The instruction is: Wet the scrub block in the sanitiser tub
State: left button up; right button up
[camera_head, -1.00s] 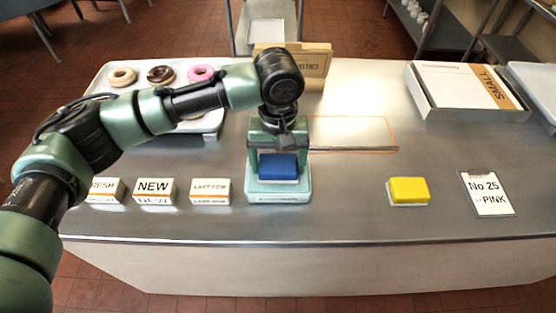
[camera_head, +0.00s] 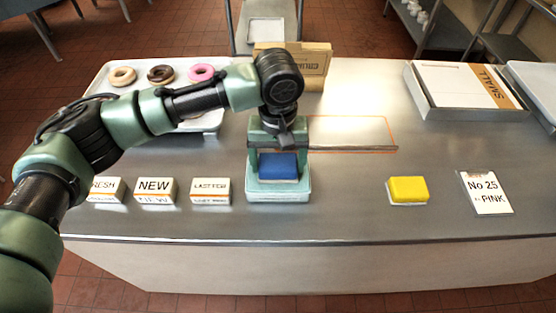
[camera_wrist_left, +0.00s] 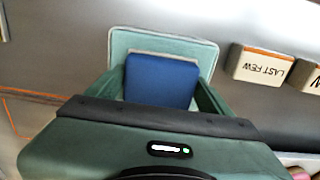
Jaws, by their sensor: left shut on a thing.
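The scrub block (camera_head: 278,167) is blue with a pale edge and is held between the fingers of my left gripper (camera_head: 278,160). It is over the pale green sanitiser tub (camera_head: 278,196), within the tub's outline. In the left wrist view the blue block (camera_wrist_left: 160,80) sits between the two green fingers, with the tub's rim (camera_wrist_left: 207,50) around and beyond it. I cannot tell how deep the block is in the tub, since the fingers and the block cover the inside. My right gripper does not show.
Small label blocks, including NEW (camera_head: 154,191) and LAST FEW (camera_head: 210,191), stand left of the tub. A yellow block (camera_head: 408,190) and an order card (camera_head: 486,192) lie to the right. A donut tray (camera_head: 95,90) is behind my arm. An orange-outlined area (camera_head: 350,131) lies behind right.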

aim_at(278, 162)
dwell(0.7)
pick_arm(q)
jog(key=shift+s+f+p, duration=0.1)
jog(key=shift+f+p, duration=0.05)
jog(key=shift+p, duration=0.3)
dwell(0.9)
notch_tip(278, 162, up, 7)
jog(key=p, duration=0.9)
dwell(0.8)
